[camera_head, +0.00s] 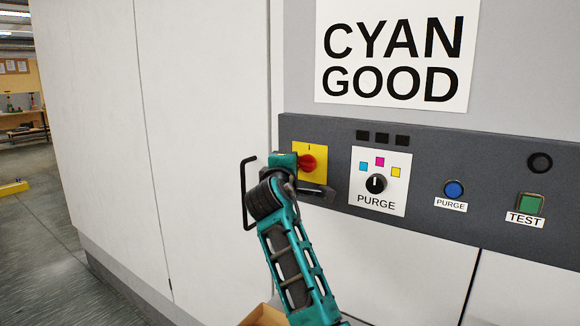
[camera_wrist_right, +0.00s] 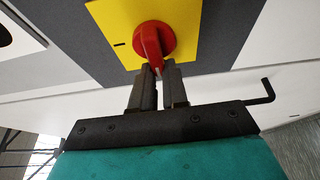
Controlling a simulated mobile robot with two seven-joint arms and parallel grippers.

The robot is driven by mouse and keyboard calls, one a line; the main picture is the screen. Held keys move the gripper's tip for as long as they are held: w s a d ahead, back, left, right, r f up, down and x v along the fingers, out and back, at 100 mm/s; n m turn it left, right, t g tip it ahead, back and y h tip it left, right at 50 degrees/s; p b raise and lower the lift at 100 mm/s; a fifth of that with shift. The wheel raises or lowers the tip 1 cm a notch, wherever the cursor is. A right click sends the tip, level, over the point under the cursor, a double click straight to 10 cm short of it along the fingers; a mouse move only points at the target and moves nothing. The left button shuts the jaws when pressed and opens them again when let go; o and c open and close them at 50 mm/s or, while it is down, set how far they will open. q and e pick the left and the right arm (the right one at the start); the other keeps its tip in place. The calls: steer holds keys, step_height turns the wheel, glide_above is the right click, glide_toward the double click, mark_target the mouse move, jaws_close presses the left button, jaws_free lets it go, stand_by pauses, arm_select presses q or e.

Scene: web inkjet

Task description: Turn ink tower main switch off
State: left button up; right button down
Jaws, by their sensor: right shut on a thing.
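The main switch is a red rotary knob (camera_head: 307,162) on a yellow plate (camera_head: 318,151), mounted on the dark grey panel strip. In the right wrist view the red knob (camera_wrist_right: 153,42) sits on the yellow plate (camera_wrist_right: 182,17), with a short black mark on the plate to its left. The knob's grip bar points down in that view, between the fingertips. My right gripper (camera_wrist_right: 160,74) is shut on this bar. In the head view my right arm covers the plate's lower left part and some of the knob. My left gripper is not in view.
Right of the switch are a purge selector dial (camera_head: 376,184), a blue purge button (camera_head: 454,189) and a green test button (camera_head: 530,204). A black door handle (camera_head: 244,192) sticks out just left of my right gripper. A "CYAN GOOD" sign (camera_head: 395,95) hangs above.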

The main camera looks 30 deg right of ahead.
steer(key=c, duration=1.3)
jaws_free()
steer(key=shift+s+d+f, duration=0.1)
steer(key=shift+d, duration=0.3)
steer(key=shift+o, duration=0.8)
steer(key=shift+s+d, duration=0.1)
steer(key=shift+a, duration=0.2)
steer(key=b+v, duration=0.1)
steer(key=v, duration=1.1)
steer(key=shift+s+a, duration=0.2)
steer(key=shift+s, duration=0.1)
